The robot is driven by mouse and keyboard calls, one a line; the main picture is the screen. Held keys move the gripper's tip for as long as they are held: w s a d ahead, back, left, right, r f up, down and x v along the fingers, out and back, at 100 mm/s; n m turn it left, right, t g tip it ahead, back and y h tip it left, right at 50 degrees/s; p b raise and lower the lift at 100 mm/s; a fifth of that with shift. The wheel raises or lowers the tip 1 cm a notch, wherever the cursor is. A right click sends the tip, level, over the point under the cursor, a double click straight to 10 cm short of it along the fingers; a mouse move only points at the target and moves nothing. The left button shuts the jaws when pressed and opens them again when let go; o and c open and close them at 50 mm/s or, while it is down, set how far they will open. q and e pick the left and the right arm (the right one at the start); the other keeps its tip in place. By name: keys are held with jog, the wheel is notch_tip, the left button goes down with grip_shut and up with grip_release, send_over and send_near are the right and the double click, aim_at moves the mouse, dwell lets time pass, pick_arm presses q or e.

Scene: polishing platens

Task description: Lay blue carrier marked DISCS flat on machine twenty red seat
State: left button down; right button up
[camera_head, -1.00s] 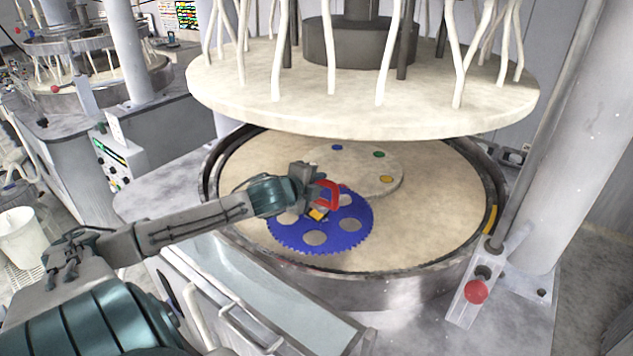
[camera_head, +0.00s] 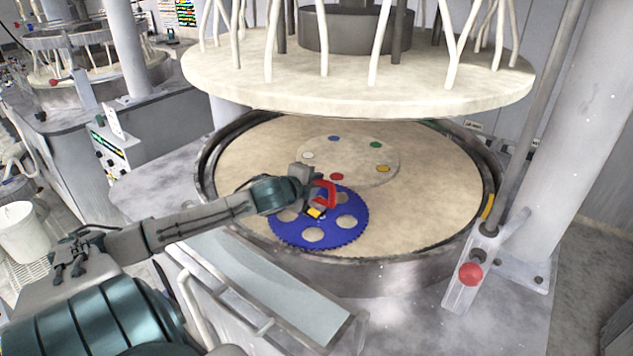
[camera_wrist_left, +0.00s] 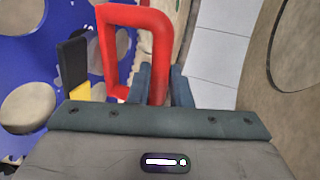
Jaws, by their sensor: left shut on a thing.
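The blue carrier (camera_head: 290,235) is a toothed disc with several round holes. It is over the front left of the lower platen (camera_head: 410,218); I cannot tell whether it touches. My left gripper (camera_head: 318,196) is shut on the carrier's red handle, which also shows in the left wrist view (camera_wrist_left: 134,18). The carrier fills the left of that view (camera_wrist_left: 60,35). The red seat (camera_head: 337,176) is a red dot on the pale central disc (camera_head: 352,158), just behind the gripper. White, blue, green and yellow dots share that disc. No DISCS marking is readable. My right gripper is not in view.
A large upper platen (camera_head: 360,88) with pale hoses hangs above the lower one. A metal rim (camera_head: 385,275) surrounds the lower platen. A red knob (camera_head: 470,273) stands at the front right. The platen's right side is clear. A white bucket (camera_head: 22,232) is at far left.

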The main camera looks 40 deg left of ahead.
pick_arm(q)
jog(key=shift+f, duration=0.25)
dwell(0.3)
jog(key=c, duration=1.3)
grip_release()
jog(key=shift+o, duration=0.2)
jog(key=shift+w+a+f, duration=0.1)
jog(key=shift+w+a, duration=0.05)
